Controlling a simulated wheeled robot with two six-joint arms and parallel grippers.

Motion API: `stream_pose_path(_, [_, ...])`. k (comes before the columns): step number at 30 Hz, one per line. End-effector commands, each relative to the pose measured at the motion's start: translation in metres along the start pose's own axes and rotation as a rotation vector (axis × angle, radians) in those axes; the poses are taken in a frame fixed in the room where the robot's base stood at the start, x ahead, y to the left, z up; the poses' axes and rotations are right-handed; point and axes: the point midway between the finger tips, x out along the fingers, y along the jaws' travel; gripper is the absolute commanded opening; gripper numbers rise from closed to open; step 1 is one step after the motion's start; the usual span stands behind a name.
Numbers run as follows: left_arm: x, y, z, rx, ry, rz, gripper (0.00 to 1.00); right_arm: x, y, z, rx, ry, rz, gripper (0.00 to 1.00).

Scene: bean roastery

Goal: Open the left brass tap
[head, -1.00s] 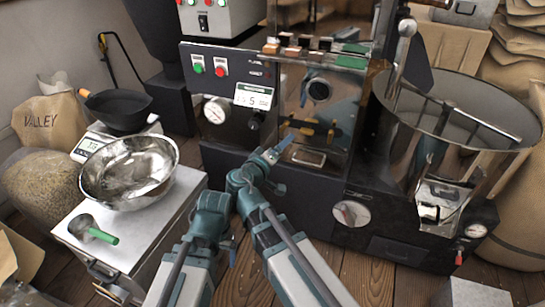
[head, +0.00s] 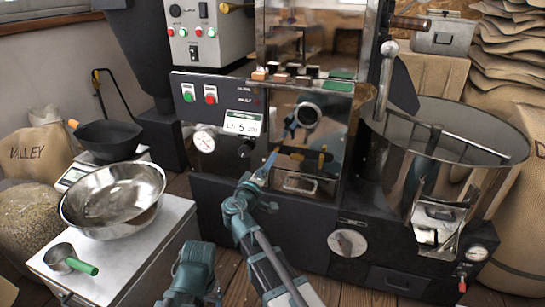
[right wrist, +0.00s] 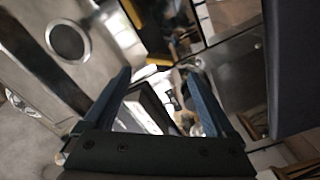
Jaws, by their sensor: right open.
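The front of the dark roasting machine (head: 290,215) fills the middle of the head view. A small yellow, brass-like piece (head: 315,155) shows on or reflected in its shiny panel; I cannot tell if it is the left tap. My right gripper (head: 266,168) reaches up just in front of this panel, its blue finger pointing at it. In the right wrist view the right gripper (right wrist: 158,72) is open, with two blue fingers apart and nothing clearly held. A yellow piece (right wrist: 131,12) lies beyond the fingertips there. My left arm shows low in the head view, its jaws out of sight.
A steel bowl (head: 112,195) and a scoop (head: 70,262) rest on a grey box at left, beside a black pan (head: 108,138). A round cooling bin (head: 450,130) stands at right. Sacks (head: 505,75) are stacked behind it.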

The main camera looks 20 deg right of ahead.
Motion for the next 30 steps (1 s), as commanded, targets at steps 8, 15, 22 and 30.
stream_pose_path(8, [0.000, 0.000, 0.000, 0.000, 0.000, 0.000, 0.85, 0.050, -0.001, -0.001, 0.000, -0.002, 0.001, 0.90])
stream_pose_path(15, [0.000, 0.000, 0.000, 0.000, 0.000, 0.000, 0.85, 0.067, 0.000, 0.000, 0.000, 0.000, 0.000, 0.90])
stream_pose_path(22, [0.000, 0.000, 0.000, 0.000, 0.000, 0.000, 0.85, 0.068, 0.000, 0.000, 0.000, 0.000, -0.001, 0.90])
stream_pose_path(30, [0.000, 0.000, 0.000, 0.000, 0.000, 0.000, 0.85, 0.068, 0.000, 0.000, 0.000, 0.000, -0.001, 0.59])
